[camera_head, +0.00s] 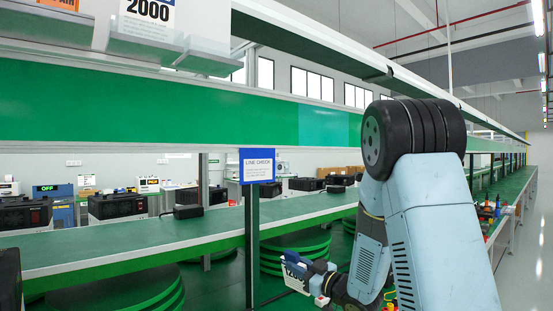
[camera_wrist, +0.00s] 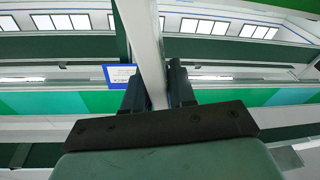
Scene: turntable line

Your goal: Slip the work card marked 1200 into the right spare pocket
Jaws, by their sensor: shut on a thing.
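My gripper (camera_head: 322,283) is low in the middle of the head view, in front of the green lower bench. In the wrist view the two dark fingers (camera_wrist: 157,92) stand either side of a pale strip; I cannot tell whether that strip is the card or a post behind. At the top left of the head view, a clear pocket (camera_head: 143,47) sits below a card marked 2000 (camera_head: 147,12). Another clear pocket (camera_head: 207,63) is to its right.
A green post carries a blue and white LINE CHECK sign (camera_head: 257,166), close to my gripper. A long green panel (camera_head: 150,105) runs below the pockets. The lower green bench (camera_head: 130,245) carries a black block (camera_head: 188,211). The aisle at the right is clear.

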